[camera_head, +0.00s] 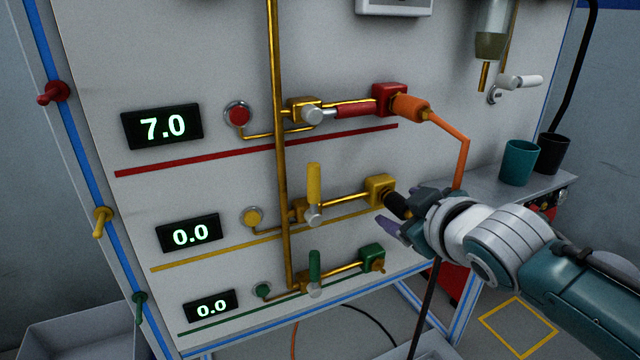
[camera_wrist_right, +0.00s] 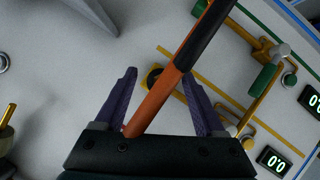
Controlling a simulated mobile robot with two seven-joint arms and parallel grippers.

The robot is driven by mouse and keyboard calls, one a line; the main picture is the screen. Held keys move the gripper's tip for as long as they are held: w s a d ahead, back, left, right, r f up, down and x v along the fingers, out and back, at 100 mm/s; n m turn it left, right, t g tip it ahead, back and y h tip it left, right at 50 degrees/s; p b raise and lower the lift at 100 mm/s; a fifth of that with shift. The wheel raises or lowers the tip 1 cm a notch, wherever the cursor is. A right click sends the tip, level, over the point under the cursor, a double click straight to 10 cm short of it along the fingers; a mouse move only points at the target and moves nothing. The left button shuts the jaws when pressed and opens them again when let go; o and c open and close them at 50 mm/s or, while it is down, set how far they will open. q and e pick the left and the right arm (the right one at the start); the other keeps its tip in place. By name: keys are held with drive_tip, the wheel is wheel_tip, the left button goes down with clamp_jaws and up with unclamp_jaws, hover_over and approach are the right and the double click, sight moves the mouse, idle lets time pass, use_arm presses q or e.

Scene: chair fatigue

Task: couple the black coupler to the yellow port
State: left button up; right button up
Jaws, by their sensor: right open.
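The yellow port (camera_head: 381,189) is a yellow block at the right end of the middle pipe row on the panel. The black coupler (camera_head: 399,206) is at its lower right, with its end against or very close to the port; I cannot tell whether it is locked on. My right gripper (camera_head: 409,211) is open, its purple fingers on either side of the coupler. In the right wrist view, the open fingers (camera_wrist_right: 159,74) show with an orange and black hose crossing in front, hiding part of the coupler and port. My left gripper is not in view.
An orange coupler (camera_head: 409,107) with an orange hose is on the red port (camera_head: 388,99) above. The green port (camera_head: 372,257) is below. The yellow lever (camera_head: 313,184) stands upright. Teal (camera_head: 517,163) and black (camera_head: 552,153) cups stand on the shelf at right.

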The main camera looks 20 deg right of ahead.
drive_tip(key=shift+s+r, duration=0.15)
drive_tip(key=shift+s, duration=0.15)
drive_tip(key=p+v, duration=0.3)
drive_tip(key=v, duration=0.6)
drive_tip(key=shift+p, duration=0.35)
drive_tip(key=shift+s+a, duration=0.1)
drive_tip(key=shift+s, duration=0.05)
